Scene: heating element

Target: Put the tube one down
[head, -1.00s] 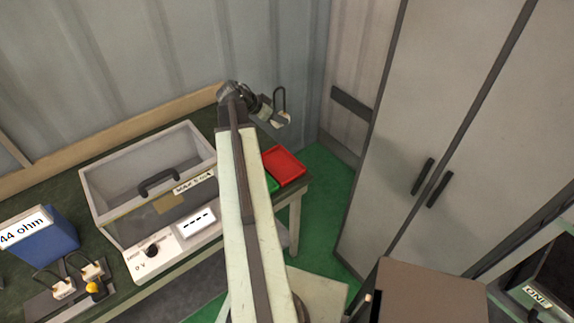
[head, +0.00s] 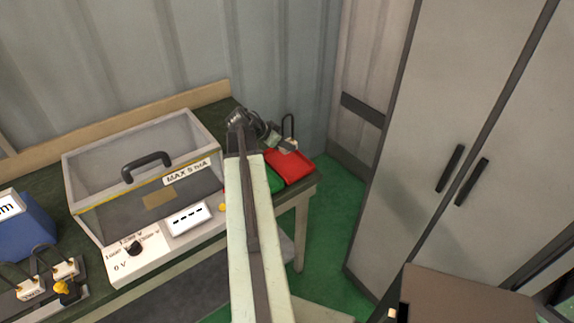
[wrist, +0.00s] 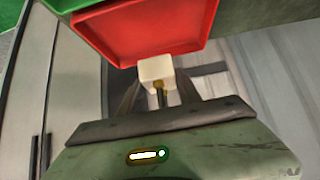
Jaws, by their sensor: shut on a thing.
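My gripper (head: 277,140) is shut on a white block with a black loop handle, taken to be tube one (head: 289,146); no label is readable on it. In the head view it overlaps the back of the red tray (head: 300,171) on the bench's right end. In the wrist view the white block (wrist: 156,70) sits between the fingers (wrist: 158,92), with a brass-coloured pin below it. The block overlaps the near rim of the red tray (wrist: 150,30) there. I cannot tell its height above the tray.
A green tray (head: 272,183) adjoins the red one, partly behind my arm. A clear-lidded case marked MAX 5 mA (head: 150,185) stands left on the bench. A blue box (head: 22,230) and plugged leads (head: 48,280) lie further left. A grey cabinet (head: 440,120) stands right.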

